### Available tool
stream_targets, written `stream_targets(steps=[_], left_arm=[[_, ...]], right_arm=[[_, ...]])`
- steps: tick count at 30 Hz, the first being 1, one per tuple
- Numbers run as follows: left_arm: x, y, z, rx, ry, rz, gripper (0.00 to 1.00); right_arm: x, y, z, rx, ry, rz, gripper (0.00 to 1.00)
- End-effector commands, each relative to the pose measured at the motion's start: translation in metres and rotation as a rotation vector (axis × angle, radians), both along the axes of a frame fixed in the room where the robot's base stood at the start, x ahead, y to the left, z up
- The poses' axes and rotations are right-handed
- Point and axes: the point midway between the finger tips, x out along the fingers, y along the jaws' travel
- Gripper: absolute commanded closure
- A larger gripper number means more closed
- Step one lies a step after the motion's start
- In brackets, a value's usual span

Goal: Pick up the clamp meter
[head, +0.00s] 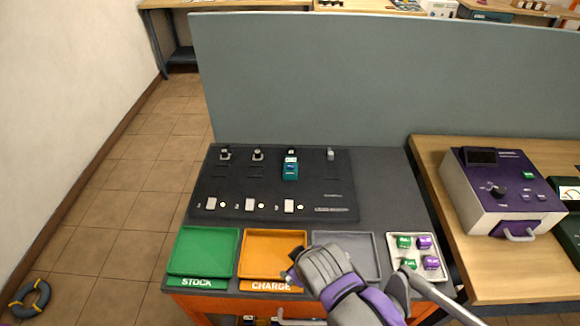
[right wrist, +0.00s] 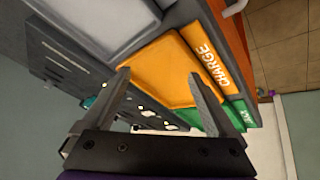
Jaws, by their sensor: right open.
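I cannot make out a clamp meter for certain in either view. A small teal device (head: 290,168) with a dark top stands at the third station of the black panel (head: 330,180); whether it is a meter or a battery is unclear. My right gripper (head: 293,272) is over the front of the orange CHARGE tray (head: 273,246). In the right wrist view its two fingers (right wrist: 160,76) are apart, with nothing between them, and the orange tray (right wrist: 165,72) lies beyond. My left gripper is not in view.
The green STOCK tray (head: 203,251) is left of the orange one. A grey tray (head: 362,262) and a white tray (head: 396,268) with several green and purple blocks are to the right. A purple-and-white machine (head: 500,195) sits on the right bench. A grey partition (head: 350,85) stands behind.

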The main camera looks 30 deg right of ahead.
Motion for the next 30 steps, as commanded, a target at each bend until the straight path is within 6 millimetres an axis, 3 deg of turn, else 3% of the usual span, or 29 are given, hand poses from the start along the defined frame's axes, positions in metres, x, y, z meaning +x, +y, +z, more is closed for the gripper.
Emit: stream_targets(steps=[1, 9, 18, 24, 30], left_arm=[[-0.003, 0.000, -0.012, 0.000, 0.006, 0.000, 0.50], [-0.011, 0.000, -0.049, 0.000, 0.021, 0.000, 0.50], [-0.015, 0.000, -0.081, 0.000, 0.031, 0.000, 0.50], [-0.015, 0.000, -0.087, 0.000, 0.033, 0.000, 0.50], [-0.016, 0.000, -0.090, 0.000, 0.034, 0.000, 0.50]], right_arm=[[0.014, -0.011, -0.004, -0.106, -0.005, 0.092, 0.07], [0.109, -0.071, 0.011, -0.858, 0.062, 0.732, 0.07], [0.210, -0.105, 0.021, -1.641, 0.376, 1.379, 0.07], [0.237, -0.110, 0.021, -1.852, 0.516, 1.556, 0.07], [0.260, -0.125, 0.011, -1.868, 0.532, 1.570, 0.07]])
